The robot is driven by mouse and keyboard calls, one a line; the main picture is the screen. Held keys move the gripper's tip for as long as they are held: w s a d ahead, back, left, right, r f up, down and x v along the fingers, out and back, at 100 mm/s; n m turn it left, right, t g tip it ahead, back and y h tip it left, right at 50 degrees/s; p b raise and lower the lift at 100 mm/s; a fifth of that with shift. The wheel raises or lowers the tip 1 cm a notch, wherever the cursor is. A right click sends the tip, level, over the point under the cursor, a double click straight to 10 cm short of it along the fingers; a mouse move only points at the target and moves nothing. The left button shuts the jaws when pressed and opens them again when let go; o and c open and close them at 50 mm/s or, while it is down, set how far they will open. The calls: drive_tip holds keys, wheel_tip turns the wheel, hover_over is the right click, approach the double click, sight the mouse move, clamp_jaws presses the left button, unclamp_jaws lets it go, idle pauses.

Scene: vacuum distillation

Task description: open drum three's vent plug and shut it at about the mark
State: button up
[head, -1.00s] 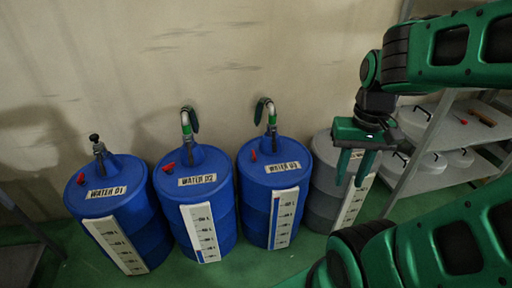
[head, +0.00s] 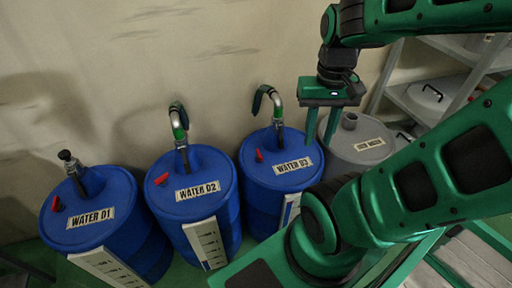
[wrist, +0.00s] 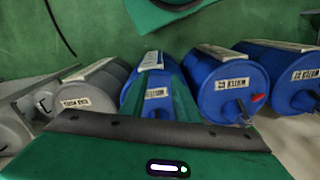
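Drum three, a blue drum labelled WATER D3 (head: 283,178), stands in the middle of the head view. Its red vent plug (head: 259,155) sits on the left of the lid, in front of a bent pipe with a dark hose (head: 276,108). Its white gauge strip (head: 289,210) is mostly hidden by my arm, so no mark can be read. My gripper (head: 322,132) is open and empty, fingers pointing down, at the right of drum three's lid, apart from the plug. In the wrist view, drum three (wrist: 132,90) is partly covered by a finger and its plug is hidden.
Blue drums WATER D1 (head: 95,205) and WATER D2 (head: 190,177) stand to the left, each with a red plug. A grey drum (head: 372,143) stands right of drum three, under my gripper's right side. A metal shelf (head: 400,85) holds pale round containers at the right.

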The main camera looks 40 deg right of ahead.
drive_tip(key=shift+w+a, duration=0.1)
drive_tip(key=shift+a, duration=0.05)
drive_tip(key=n, duration=0.3)
hover_over(259, 153)
wheel_tip(259, 153, down, 22)
wheel_tip(259, 153, down, 10)
drive_tip(key=shift+f, duration=0.15)
clamp_jaws()
